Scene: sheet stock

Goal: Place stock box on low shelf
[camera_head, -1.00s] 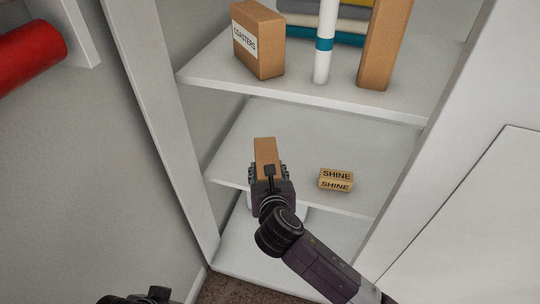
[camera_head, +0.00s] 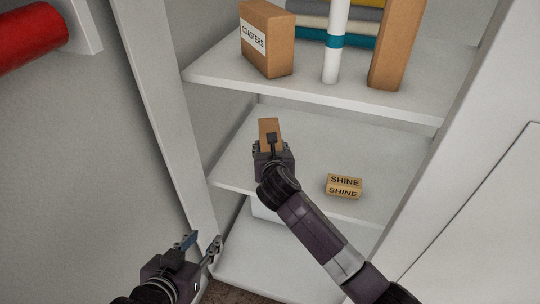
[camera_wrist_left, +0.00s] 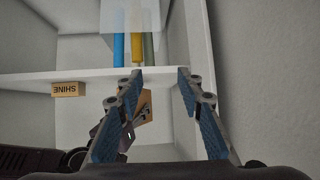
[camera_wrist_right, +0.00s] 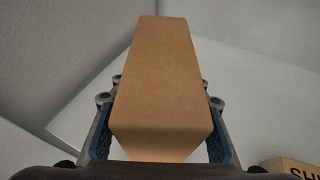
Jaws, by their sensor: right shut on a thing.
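A brown stock box (camera_head: 268,128) is held in my right gripper (camera_head: 270,146), over the left part of the low shelf (camera_head: 310,150). In the right wrist view the box (camera_wrist_right: 158,80) fills the middle, with a finger on each side. I cannot tell whether the box touches the shelf. My left gripper (camera_head: 201,245) is open and empty, low in front of the cabinet's left side. Its spread fingers show in the left wrist view (camera_wrist_left: 160,85).
A small SHINE box (camera_head: 344,186) sits on the low shelf, right of my right gripper. The shelf above (camera_head: 310,98) bears a COASTERS box (camera_head: 266,42), a white tube (camera_head: 335,40) and a tall brown box (camera_head: 397,45). A white container (camera_head: 265,211) is below the low shelf.

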